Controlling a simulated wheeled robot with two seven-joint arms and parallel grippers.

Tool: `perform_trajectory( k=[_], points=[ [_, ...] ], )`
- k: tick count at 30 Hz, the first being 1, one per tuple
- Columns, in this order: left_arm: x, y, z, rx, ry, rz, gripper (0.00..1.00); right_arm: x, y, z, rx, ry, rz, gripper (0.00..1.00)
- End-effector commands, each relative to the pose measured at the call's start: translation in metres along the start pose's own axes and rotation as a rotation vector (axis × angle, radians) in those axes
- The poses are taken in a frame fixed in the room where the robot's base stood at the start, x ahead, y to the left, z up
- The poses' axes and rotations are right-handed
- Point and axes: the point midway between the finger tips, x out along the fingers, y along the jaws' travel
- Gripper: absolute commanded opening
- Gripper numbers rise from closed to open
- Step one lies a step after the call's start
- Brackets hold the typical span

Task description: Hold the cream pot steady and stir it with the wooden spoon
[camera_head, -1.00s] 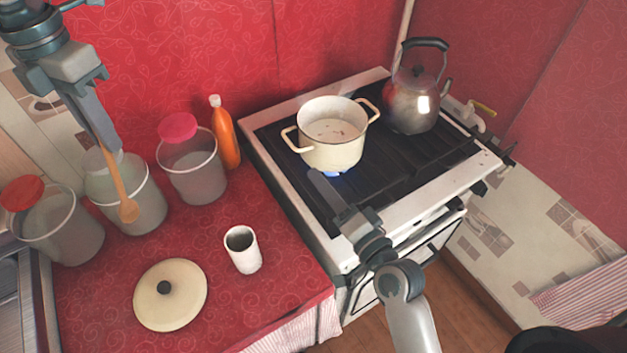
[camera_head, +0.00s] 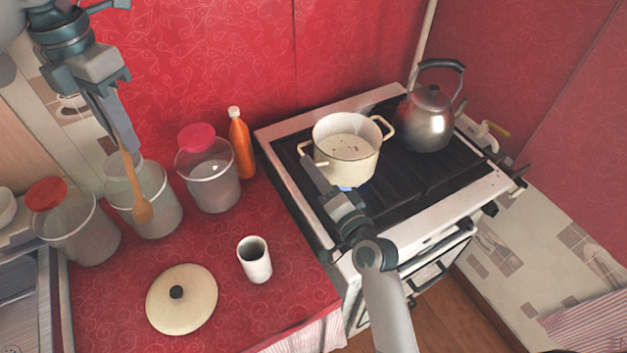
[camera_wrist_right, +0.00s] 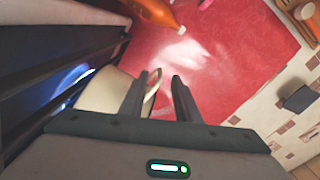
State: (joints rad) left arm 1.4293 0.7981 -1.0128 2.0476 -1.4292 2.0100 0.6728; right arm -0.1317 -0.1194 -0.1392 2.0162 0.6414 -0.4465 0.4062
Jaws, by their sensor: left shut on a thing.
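The cream pot (camera_head: 345,152) stands upright on the stove over a blue flame, with pale contents and a handle on each side. My right gripper (camera_head: 308,166) is at its left handle. In the right wrist view the right gripper (camera_wrist_right: 160,92) is open, and the pot's handle (camera_wrist_right: 153,88) shows between its fingers, closer to the left one; contact is unclear. My left gripper (camera_head: 122,140) is shut on the wooden spoon (camera_head: 137,190), which hangs bowl down in front of the clear containers, well left of the pot.
A kettle (camera_head: 428,120) stands on the stove right of the pot. Clear containers (camera_head: 211,180), some with red lids, and an orange bottle (camera_head: 242,148) line the back of the counter. A cream lid (camera_head: 182,305) and a white cup (camera_head: 254,262) are in front.

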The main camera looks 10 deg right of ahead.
Motion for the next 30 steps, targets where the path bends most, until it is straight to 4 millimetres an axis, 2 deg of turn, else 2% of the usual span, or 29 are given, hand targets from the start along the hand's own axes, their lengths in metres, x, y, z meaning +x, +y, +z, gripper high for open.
perform_trajectory(
  k=[3,7,18,19,22,23,30],
  points=[
    [-0.004,0.0,0.0,0.0,0.0,0.0,0.0,0.014,-0.001,-0.001,0.0,0.0,0.0,0.3],
    [-0.006,0.0,0.0,0.0,0.0,0.0,0.0,0.023,0.0,0.0,0.0,0.0,0.0,0.3],
    [-0.006,0.0,0.0,0.0,0.0,0.0,0.0,0.026,0.0,0.0,0.0,0.0,0.0,0.3],
    [-0.006,0.0,0.0,0.0,0.0,0.0,0.0,0.026,0.0,0.0,0.0,0.0,0.0,0.27],
    [-0.006,0.0,0.0,0.0,0.0,0.0,0.0,0.026,0.0,0.0,0.0,0.0,0.0,0.03],
    [-0.006,0.0,0.0,0.0,0.0,0.0,0.0,0.026,0.0,0.0,0.0,0.0,0.0,0.0],
    [-0.006,0.0,0.0,0.0,0.0,0.0,0.0,0.026,-0.001,-0.001,-0.002,0.002,-0.002,0.0]
  ],
)
